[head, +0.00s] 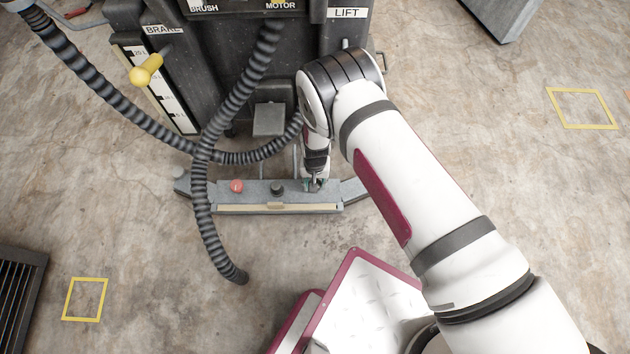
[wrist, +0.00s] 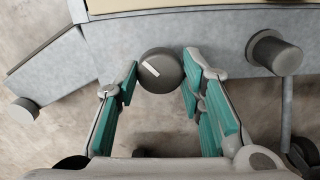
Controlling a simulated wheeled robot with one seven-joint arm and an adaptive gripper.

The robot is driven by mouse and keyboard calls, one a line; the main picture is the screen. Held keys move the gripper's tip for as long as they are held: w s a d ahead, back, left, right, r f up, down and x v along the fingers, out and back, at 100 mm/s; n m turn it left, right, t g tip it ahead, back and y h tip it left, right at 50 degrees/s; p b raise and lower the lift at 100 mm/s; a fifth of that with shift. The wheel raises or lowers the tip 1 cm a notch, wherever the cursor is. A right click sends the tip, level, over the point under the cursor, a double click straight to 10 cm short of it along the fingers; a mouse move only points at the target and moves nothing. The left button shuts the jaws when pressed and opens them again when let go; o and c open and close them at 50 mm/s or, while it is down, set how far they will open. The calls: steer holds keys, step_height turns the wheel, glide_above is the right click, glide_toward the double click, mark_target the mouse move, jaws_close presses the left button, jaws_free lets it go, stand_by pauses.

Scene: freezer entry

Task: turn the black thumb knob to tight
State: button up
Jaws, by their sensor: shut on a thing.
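The black thumb knob (wrist: 163,76) is round and dark, with a short white mark on its face, slightly tilted, pointing toward upper left. It sits on the edge of a grey bar (wrist: 205,30). My gripper (wrist: 160,72) is shut on the knob, one teal-padded fingertip on each side of it. In the head view my gripper (head: 315,184) is at the right part of the same bar (head: 255,190), and the knob is mostly hidden there by the fingers.
A second dark knob (head: 277,188) and a red knob (head: 236,186) stand left along the bar; the second dark knob also shows in the wrist view (wrist: 275,53). Ribbed hoses (head: 201,190) hang left of my arm. A yellow handle (head: 146,70) sticks out.

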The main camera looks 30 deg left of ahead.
steer(key=m, duration=0.4)
steer(key=shift+m, duration=1.9)
steer(key=o, duration=1.1)
steer(key=shift+o, duration=0.2)
step_height(320, 180, up, 12)
